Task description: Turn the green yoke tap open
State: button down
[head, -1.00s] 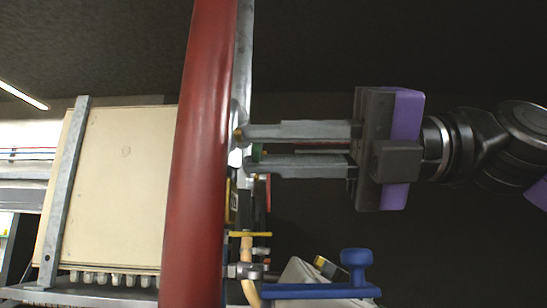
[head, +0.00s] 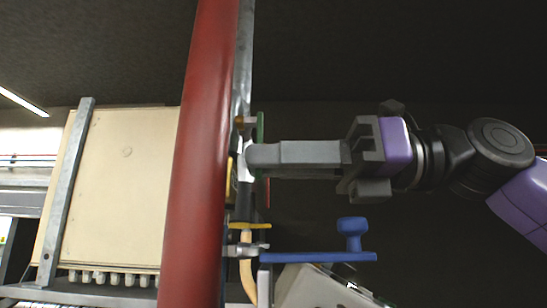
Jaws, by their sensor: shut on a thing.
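The green yoke tap (head: 260,130) sits in the head view just right of the thick red pipe, by a brass-coloured fitting (head: 244,121). Its green handle shows as a narrow upright strip above my gripper's fingers. My gripper (head: 256,154) reaches in from the right, level, with its tips at the handle. It is shut on the green handle. One finger is seen in front and hides the other finger, the middle of the handle and the grip itself.
The red pipe (head: 200,150) runs upright left of the tap. Below are a yellow handle (head: 250,226) and a blue lever with a knob (head: 318,257). A cream cabinet (head: 125,190) stands at left. The space right of the tap above the blue lever is open around my arm.

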jog(key=shift+w+n, duration=0.2)
jog(key=shift+n, duration=0.3)
jog(key=c, duration=1.4)
grip_release()
jog(key=shift+w, duration=0.1)
jog(key=shift+o, duration=0.2)
jog(key=shift+d, duration=0.15)
jog(key=d+b, duration=0.1)
jog(key=d, duration=0.6)
jog(key=shift+s+d+b, duration=0.2)
jog(key=shift+d+b, duration=0.1)
